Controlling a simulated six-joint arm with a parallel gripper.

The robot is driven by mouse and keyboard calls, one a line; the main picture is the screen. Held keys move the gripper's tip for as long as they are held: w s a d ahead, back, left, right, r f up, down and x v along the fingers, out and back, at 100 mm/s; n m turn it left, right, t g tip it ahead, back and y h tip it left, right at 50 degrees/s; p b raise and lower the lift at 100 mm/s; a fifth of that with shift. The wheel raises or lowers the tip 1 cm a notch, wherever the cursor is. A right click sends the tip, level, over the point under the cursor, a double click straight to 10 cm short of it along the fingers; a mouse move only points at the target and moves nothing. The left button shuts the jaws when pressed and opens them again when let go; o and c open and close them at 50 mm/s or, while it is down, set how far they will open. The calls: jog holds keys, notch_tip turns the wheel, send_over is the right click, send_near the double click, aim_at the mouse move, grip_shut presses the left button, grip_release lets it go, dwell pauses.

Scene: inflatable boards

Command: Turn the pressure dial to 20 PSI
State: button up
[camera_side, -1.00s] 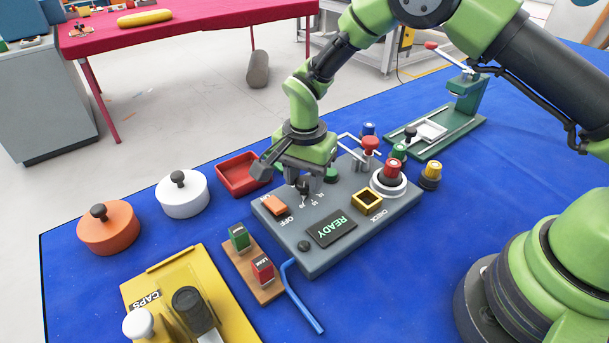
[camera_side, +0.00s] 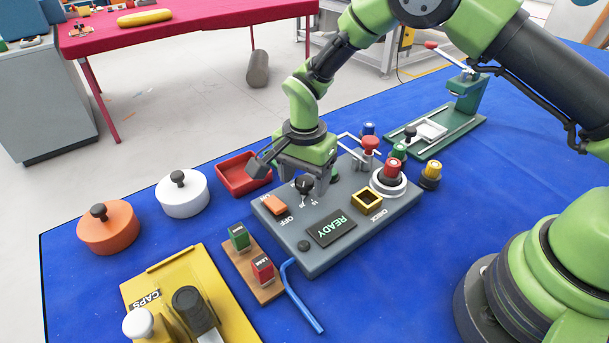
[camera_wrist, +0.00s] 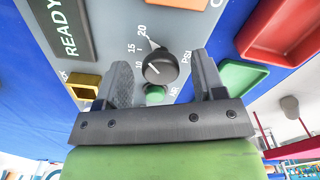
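The pressure dial (camera_side: 304,186) is a round black knob on the grey control panel (camera_side: 345,241). In the wrist view the dial (camera_wrist: 160,68) has marks 10, 15 and 20 beside it and the letters PSI nearby. A short white line on the knob appears to lie towards the 10 side, away from the 20 mark. My gripper (camera_side: 302,181) is above the dial with its fingers spread. In the wrist view the gripper (camera_wrist: 163,60) has one finger on each side of the knob, apart from it, and nothing is held.
An orange switch (camera_side: 275,205) marked OFF, a READY display (camera_side: 331,229), a yellow-framed CHECK square (camera_side: 367,201) and a red button (camera_side: 392,168) share the panel. A red tray (camera_side: 244,177) stands close behind. A blue hex key (camera_side: 303,300) lies in front.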

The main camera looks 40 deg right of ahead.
notch_tip(320, 180, up, 10)
dwell(0.6)
notch_tip(320, 180, up, 7)
jog(key=n+t, duration=0.1)
jog(key=n, duration=0.1)
send_over(304, 180)
jog(key=s+d, duration=0.2)
jog(key=s+d+r+n+t+y, duration=0.1)
jog(key=s+d+r+n+t, duration=0.15)
jog(key=s+r, duration=0.5)
jog(key=s+d+r+n+t, duration=0.1)
jog(key=s+n+t, duration=0.1)
jog(key=s, duration=0.4)
jog(key=s+d+r+n+t+y, duration=0.1)
jog(key=s+n, duration=0.2)
jog(key=s, duration=0.4)
jog(key=shift+d+t, duration=0.35)
